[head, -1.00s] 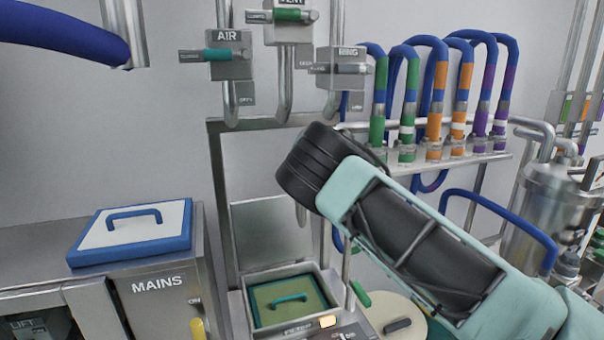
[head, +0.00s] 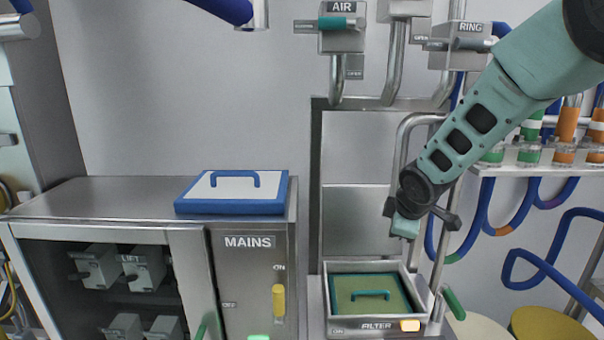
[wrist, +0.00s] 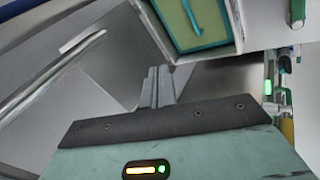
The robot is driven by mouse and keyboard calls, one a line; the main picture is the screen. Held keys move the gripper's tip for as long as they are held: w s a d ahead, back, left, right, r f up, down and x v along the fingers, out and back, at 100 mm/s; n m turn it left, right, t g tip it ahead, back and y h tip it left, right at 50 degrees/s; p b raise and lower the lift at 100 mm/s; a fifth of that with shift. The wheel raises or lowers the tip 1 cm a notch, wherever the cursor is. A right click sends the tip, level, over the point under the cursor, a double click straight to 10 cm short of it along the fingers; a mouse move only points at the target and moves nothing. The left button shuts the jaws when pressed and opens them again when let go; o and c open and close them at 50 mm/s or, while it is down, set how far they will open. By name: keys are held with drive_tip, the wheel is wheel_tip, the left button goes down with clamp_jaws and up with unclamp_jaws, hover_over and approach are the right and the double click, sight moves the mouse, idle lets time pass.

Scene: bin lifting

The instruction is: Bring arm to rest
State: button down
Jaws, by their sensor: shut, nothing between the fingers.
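My arm comes in from the upper right of the head view. My gripper (head: 404,228) hangs at its end, above and behind the filter box and a little to its right. In the wrist view my gripper (wrist: 158,72) shows its two fingers pressed together with nothing between them. Its fingertips look apart from everything near them. The filter box (head: 336,328) holds a green panel with a teal handle (head: 368,295); this handle also shows at the top of the wrist view (wrist: 190,15).
A steel MAINS cabinet (head: 245,268) with a yellow lever (head: 278,300) stands left of the filter box. A blue-rimmed lid (head: 232,205) lies on top. AIR (head: 342,38) and RING (head: 468,45) valves hang above. A shelf with colour-banded hoses (head: 560,160) is at right.

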drive_tip(key=s+a+f+m+g+b, duration=0.1)
drive_tip(key=s+a+m+g+b, duration=0.1)
drive_tip(key=s, duration=1)
drive_tip(key=s+a+f+m+g+b, duration=0.1)
drive_tip(key=s+a+f+m+g, duration=0.1)
drive_tip(key=s, duration=1.1)
drive_tip(key=s+a+f+m+g+b, duration=0.2)
drive_tip(key=s+a, duration=0.1)
drive_tip(key=s, duration=1)
drive_tip(key=shift+s+a+f+g+y+b, duration=0.15)
drive_tip(key=shift+a+g+y+b, duration=0.05)
drive_tip(key=shift+g+y+b, duration=0.2)
